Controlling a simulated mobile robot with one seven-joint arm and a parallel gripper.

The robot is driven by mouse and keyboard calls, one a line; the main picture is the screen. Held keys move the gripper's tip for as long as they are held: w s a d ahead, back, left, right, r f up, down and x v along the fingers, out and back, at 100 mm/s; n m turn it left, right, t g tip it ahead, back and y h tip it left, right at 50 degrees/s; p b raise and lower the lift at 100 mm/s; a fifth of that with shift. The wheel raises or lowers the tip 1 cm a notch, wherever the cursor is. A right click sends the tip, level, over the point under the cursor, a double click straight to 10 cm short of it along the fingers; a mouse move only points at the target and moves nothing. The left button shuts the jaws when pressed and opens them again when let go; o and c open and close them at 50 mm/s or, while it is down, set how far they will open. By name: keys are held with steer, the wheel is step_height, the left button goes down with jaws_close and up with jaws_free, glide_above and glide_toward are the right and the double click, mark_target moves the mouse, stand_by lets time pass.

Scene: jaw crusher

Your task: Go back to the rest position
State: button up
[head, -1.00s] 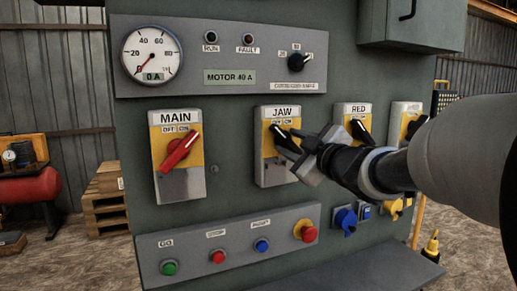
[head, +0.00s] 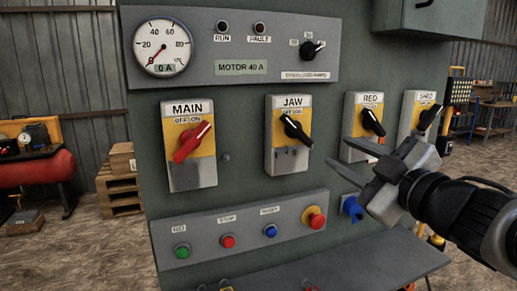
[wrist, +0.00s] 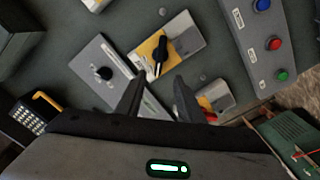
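My gripper (head: 336,152) is in front of the panel in the head view, right of and below the JAW switch (head: 290,135), apart from it. Its two fingers point left with a gap between them. In the wrist view the fingers (wrist: 157,92) also stand apart with nothing between them. The JAW switch's black handle slants from upper left to lower right; the switch also shows in the wrist view (wrist: 160,50). The MAIN switch (head: 190,150) has a red handle pointing to upper right, toward ON.
The RED switch (head: 370,121) and another black-handled switch (head: 426,119) are at right. A box with several push buttons (head: 200,236) sits below, above a grey ledge (head: 340,270). A grey box (head: 440,15) juts out top right. Pallets (head: 120,180) stand at left.

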steer(key=s+d+f+m+g+h, duration=0.1)
steer(key=d+f+m+g+h, duration=0.2)
steer(key=d+f+m+h, duration=0.4)
steer(key=s+a+f+m+g+y, duration=0.1)
steer(key=s+a+f+m+g, duration=0.6)
steer(key=s+a+f, duration=0.55)
step_height(320, 180, up, 21)
steer(key=s+n+g+p, duration=0.1)
steer(key=s+p, duration=0.1)
steer(key=p, duration=1.7)
steer(key=shift+s+g+p, duration=0.3)
steer(key=shift+s+p, duration=0.05)
